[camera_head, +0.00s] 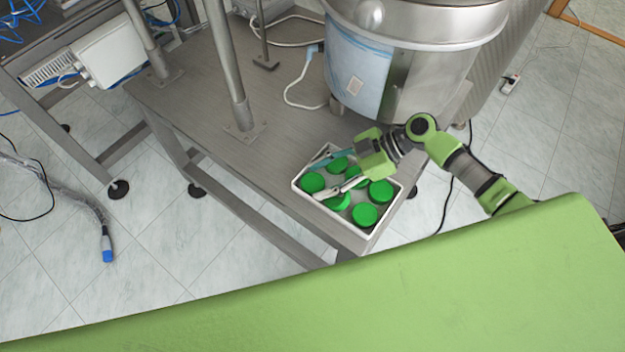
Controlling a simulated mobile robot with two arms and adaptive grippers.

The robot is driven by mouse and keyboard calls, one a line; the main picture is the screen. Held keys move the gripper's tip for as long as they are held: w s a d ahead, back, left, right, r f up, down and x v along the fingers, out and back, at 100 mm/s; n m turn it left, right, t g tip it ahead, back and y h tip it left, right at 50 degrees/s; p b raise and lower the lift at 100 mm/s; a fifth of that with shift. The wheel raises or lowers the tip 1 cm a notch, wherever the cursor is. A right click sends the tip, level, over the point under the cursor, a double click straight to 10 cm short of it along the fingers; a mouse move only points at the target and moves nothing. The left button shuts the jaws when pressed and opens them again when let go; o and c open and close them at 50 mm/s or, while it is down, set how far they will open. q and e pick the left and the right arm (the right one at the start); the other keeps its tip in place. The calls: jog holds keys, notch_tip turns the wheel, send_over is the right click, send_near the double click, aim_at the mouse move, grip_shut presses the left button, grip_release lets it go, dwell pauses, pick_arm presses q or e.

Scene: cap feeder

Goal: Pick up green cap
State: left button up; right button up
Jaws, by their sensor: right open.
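Several round green caps lie in a white tray (384,237) at the near corner of the metal table. One green cap (364,215) is at the tray's near side, another green cap (381,192) at its right, and one more green cap (312,182) at its left. My right gripper (319,175) reaches in from the right over the tray. Its fingers are spread open above the caps and partly cover some of them. I see nothing held between the fingers. My left gripper is not in view.
The grey metal table (190,110) carries upright posts (231,70). A large steel drum (425,60) stands behind the tray, close to my right arm. A white cable (294,98) lies on the table. The table left of the tray is mostly clear.

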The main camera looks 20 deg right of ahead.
jog(key=shift+s+a+f, duration=0.1)
jog(key=shift+s+f, duration=0.05)
jog(key=shift+f, duration=0.25)
jog(key=shift+s+f, duration=0.1)
jog(key=shift+f, duration=0.05)
jog(key=c, duration=0.5)
jog(key=r, duration=0.2)
jog(key=r+b, duration=0.1)
jog(key=shift+a+r, duration=0.2)
jog(key=shift+r, duration=0.2)
jog(key=s+a+r, duration=0.2)
jog(key=a+r, duration=0.1)
jog(key=s+a+r, duration=0.3)
jog(key=a, duration=0.1)
jog(key=s+a+r, duration=0.2)
jog(key=a+r, duration=0.1)
jog(key=a, duration=0.1)
jog(key=shift+s+r+b, duration=0.3)
jog(key=shift+s+b, duration=0.1)
